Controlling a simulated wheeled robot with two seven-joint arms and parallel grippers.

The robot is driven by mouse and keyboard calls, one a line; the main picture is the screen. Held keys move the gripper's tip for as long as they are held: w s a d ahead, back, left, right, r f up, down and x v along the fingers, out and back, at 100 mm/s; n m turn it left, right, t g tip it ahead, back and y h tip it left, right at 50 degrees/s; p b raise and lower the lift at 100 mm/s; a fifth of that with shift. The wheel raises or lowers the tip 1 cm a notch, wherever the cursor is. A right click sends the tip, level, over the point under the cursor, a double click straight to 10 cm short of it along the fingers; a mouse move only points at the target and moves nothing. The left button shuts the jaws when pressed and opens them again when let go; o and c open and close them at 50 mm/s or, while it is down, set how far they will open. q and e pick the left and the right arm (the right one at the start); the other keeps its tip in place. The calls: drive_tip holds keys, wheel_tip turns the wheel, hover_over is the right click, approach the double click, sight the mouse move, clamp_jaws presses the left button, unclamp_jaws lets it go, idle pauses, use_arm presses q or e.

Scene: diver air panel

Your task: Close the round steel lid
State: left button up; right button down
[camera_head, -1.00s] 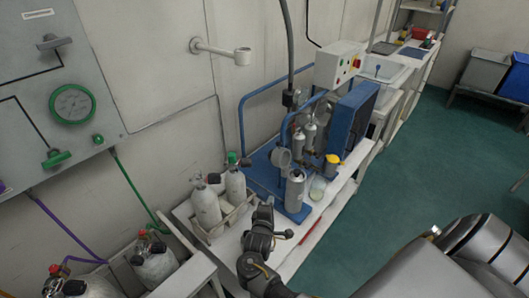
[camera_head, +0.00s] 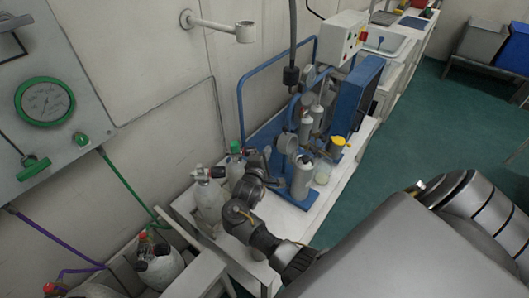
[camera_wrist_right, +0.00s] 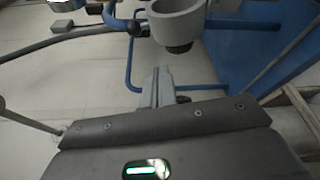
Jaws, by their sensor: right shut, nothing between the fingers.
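A round grey steel piece that looks like the lid (camera_head: 287,143) stands tilted up on the blue-framed compressor unit, above and behind a silver cylinder (camera_head: 302,180). In the right wrist view a thick round grey piece with a dark knob under it, apparently the same lid (camera_wrist_right: 178,18), is at the top. My right gripper (camera_head: 267,158) is just left of and below the lid in the head view, partly hidden by its own wrist. In the wrist view its fingers (camera_wrist_right: 157,80) are together and empty, apart from the lid. My left gripper does not show.
Grey gas bottles (camera_head: 209,200) stand in a holder to the left of my right arm. Blue tubing (camera_head: 240,100) rises behind the lid. A yellow-topped part (camera_head: 338,143) and a glass jar (camera_head: 322,174) stand to the right. The white bench (camera_head: 285,222) has some bare room in front.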

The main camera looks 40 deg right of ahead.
sight(287, 139)
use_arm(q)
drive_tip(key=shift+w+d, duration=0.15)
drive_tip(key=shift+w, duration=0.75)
use_arm(e)
drive_tip(key=x, duration=0.7)
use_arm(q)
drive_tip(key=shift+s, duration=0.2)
use_arm(e)
drive_tip(key=shift+w, duration=0.1)
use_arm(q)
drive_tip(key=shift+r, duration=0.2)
use_arm(e)
drive_tip(key=shift+d+r, duration=0.1)
